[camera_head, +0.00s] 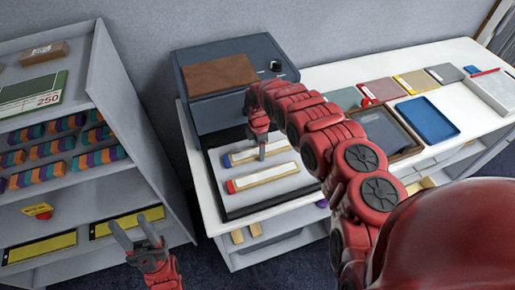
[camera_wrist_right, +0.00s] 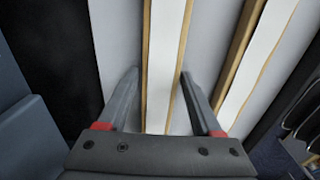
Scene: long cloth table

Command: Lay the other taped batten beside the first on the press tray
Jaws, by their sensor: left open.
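Two pale battens lie side by side, apart and roughly parallel, on the grey bed of the black press tray (camera_head: 214,172). The far batten (camera_head: 282,145) has blue tape at its left end; the near batten (camera_head: 268,177) has red tape at its left end. My right gripper (camera_head: 262,153) points down at the far batten. In the right wrist view my right gripper (camera_wrist_right: 158,72) is open, its fingers on either side of a batten (camera_wrist_right: 164,60) with small gaps; the other batten (camera_wrist_right: 262,55) is to the right. My left gripper (camera_head: 138,232) is open and empty, low by the shelf.
The blue-grey press (camera_head: 280,50) with a brown block on top stands behind the tray. A shelf unit (camera_head: 105,75) with coloured blocks stands at left. A blue tray (camera_head: 428,119) and coloured cards lie on the table's right. My right arm crosses over the table.

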